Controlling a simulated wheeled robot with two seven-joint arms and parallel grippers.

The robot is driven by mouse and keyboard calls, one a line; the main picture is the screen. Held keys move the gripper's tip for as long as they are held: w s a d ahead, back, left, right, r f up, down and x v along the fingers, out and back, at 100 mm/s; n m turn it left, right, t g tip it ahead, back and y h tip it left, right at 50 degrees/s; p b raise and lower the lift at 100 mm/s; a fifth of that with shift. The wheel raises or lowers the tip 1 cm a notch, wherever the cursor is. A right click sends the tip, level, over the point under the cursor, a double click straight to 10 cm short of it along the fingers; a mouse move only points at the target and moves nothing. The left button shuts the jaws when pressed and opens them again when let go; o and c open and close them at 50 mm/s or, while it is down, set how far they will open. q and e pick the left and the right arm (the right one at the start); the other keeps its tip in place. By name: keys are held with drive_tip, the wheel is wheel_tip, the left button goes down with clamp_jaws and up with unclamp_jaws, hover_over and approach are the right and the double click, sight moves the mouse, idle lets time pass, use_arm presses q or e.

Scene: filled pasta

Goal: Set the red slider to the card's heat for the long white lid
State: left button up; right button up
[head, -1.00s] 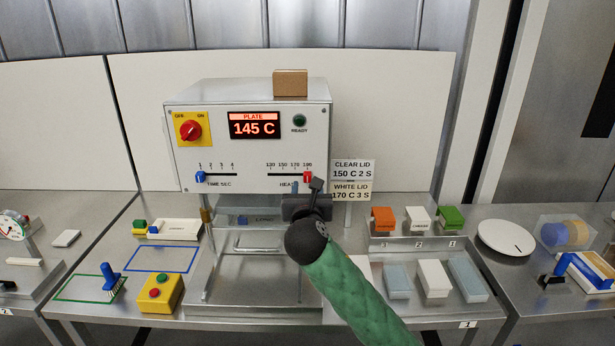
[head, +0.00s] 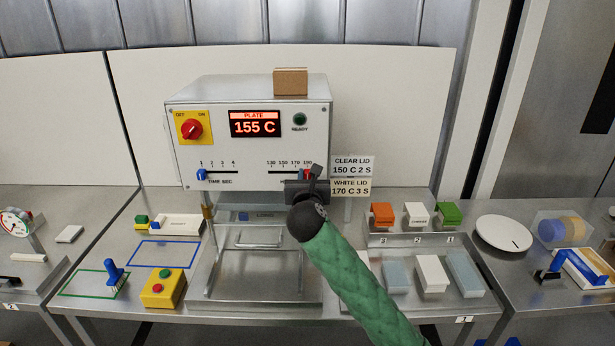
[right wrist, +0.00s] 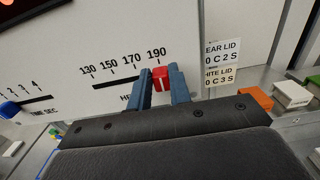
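The red slider (right wrist: 160,77) sits at the right end of the heat scale, by the 190 mark, in the right wrist view. My right gripper (right wrist: 161,88) has its two blue-grey fingers apart, one on each side of the slider, with small gaps visible. In the head view my right gripper (head: 308,188) is in front of the heat scale and partly covers the slider (head: 305,174). The card (head: 351,187) reads white lid 170 C 3 S, and the clear lid card (head: 352,166) reads 150 C 2 S. My left gripper is not in view.
The plate display (head: 255,124) reads 155 C. The blue time slider (head: 201,175) is near 1. The red knob (head: 191,129) is on the yellow plate. White and bluish pieces (head: 432,274) lie at right; a yellow button box (head: 163,288) stands at front left.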

clamp_jaws()
drive_tip(key=shift+a, duration=0.1)
drive_tip(key=a+p, duration=0.1)
drive_tip(key=a, duration=0.2)
drive_tip(key=shift+a, duration=0.1)
drive_tip(key=o, duration=0.8)
unclamp_jaws()
drive_tip(key=shift+s+f, duration=0.1)
drive_tip(key=shift+s, duration=0.15)
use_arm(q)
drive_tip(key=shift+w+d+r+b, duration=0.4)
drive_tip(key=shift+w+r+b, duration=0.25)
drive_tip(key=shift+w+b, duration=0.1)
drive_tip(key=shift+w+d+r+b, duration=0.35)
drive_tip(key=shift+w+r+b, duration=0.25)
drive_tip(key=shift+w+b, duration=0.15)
use_arm(e)
drive_tip(key=shift+s, duration=3.65)
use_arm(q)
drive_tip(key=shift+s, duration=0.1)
